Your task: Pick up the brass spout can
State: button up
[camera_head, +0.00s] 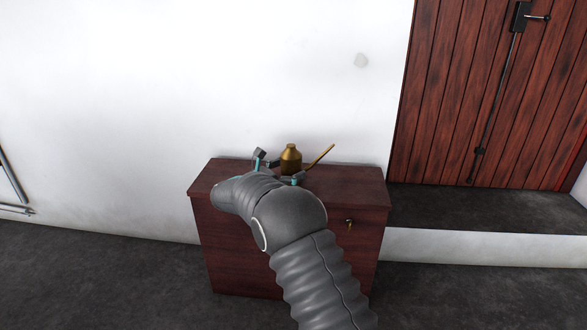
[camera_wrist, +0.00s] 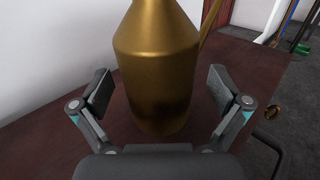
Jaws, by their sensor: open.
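The brass spout can (camera_head: 291,158) stands upright on top of a dark red wooden cabinet, with its thin spout pointing up to the right. In the wrist view the can (camera_wrist: 157,65) fills the middle, its top cut off by the frame edge. My gripper (camera_wrist: 158,90) is open, with one finger on each side of the can's lower body. Gaps show between both fingers and the can. In the head view my gripper (camera_head: 282,168) is at the can, partly hidden by my own arm.
The cabinet (camera_head: 345,185) stands against a white wall (camera_head: 200,80), and its front has a small brass knob (camera_head: 349,224). The cabinet top is bare to the right of the can. A red plank door (camera_head: 480,90) and a dark step (camera_head: 470,210) are at the right.

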aim_at(292, 154)
jog(key=shift+w+d, duration=0.25)
jog(key=c, duration=1.6)
jog(key=shift+c, duration=0.2)
jog(key=shift+r, duration=0.15)
jog(key=shift+r, duration=0.6)
notch_tip(292, 154, up, 3)
jog(key=shift+r+p, duration=0.1)
jog(key=shift+p, duration=0.35)
jog(key=s+d+r, duration=0.3)
jog(key=d+r, duration=0.3)
jog(key=d, duration=0.5)
jog(key=shift+s+r+p, duration=0.2)
jog(key=shift+s+p, duration=0.2)
